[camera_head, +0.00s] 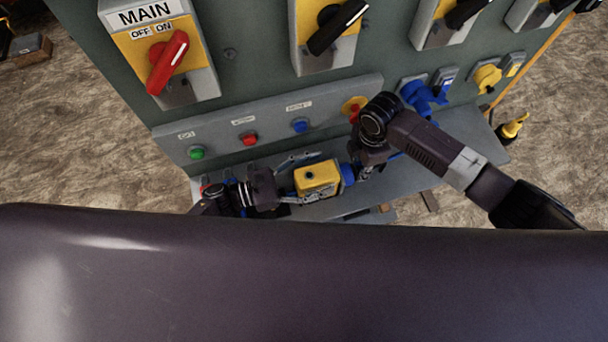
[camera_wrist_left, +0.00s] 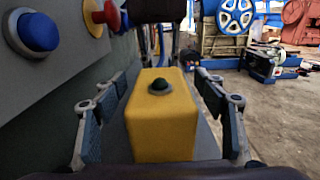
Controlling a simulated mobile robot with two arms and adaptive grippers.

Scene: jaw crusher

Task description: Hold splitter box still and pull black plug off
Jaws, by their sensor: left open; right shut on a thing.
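The splitter box is a yellow block (camera_head: 318,178) with a dark round fitting on top and a blue socket (camera_head: 347,173) on its right end. It also fills the middle of the left wrist view (camera_wrist_left: 160,125). My left gripper (camera_head: 288,180) comes from the left with its fingers apart, one along each long side of the box. In the left wrist view small gaps show between the box and the fingers. My right gripper (camera_head: 366,168) is at the blue socket end, shut on what seems to be the black plug, which is mostly hidden by the fingers.
A grey-green control panel stands behind, with a red main switch (camera_head: 168,62), a green button (camera_head: 196,153) and a blue button (camera_head: 300,125). Blue plugs (camera_head: 424,97) and a yellow socket (camera_head: 487,77) are at its right. A grey ledge (camera_head: 415,180) runs below the box.

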